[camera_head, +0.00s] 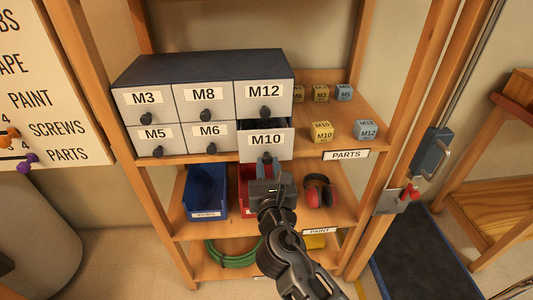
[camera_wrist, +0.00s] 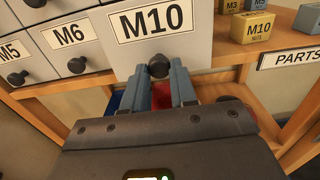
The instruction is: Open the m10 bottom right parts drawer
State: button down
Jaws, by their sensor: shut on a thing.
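The M10 drawer (camera_head: 267,141) is the bottom right one of the grey parts cabinet (camera_head: 205,68). In the head view its front stands out from the cabinet, with a dark gap above it, so it is partly open. Its white front also shows in the wrist view (camera_wrist: 198,45), with a dark round knob (camera_wrist: 159,66). My gripper (camera_head: 265,164) is in front of the drawer at the knob. In the wrist view my gripper's two fingers (camera_wrist: 172,82) are on either side of the knob, shut on it.
The M3, M8, M12, M5 and M6 drawers are closed. Small labelled boxes, including a yellow M10 box (camera_head: 322,131) and a blue M12 box (camera_head: 367,130), stand right of the cabinet. Below are a blue bin (camera_head: 205,194), a red bin (camera_head: 245,181) and red earmuffs (camera_head: 321,191). Wooden posts flank the shelf.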

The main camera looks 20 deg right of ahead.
jog(key=p+v, duration=0.1)
jog(key=v, duration=0.9)
jog(key=shift+s, duration=0.15)
jog(key=c, duration=0.9)
grip_release()
jog(key=shift+b+v, duration=0.35)
jog(key=shift+v, duration=3.55)
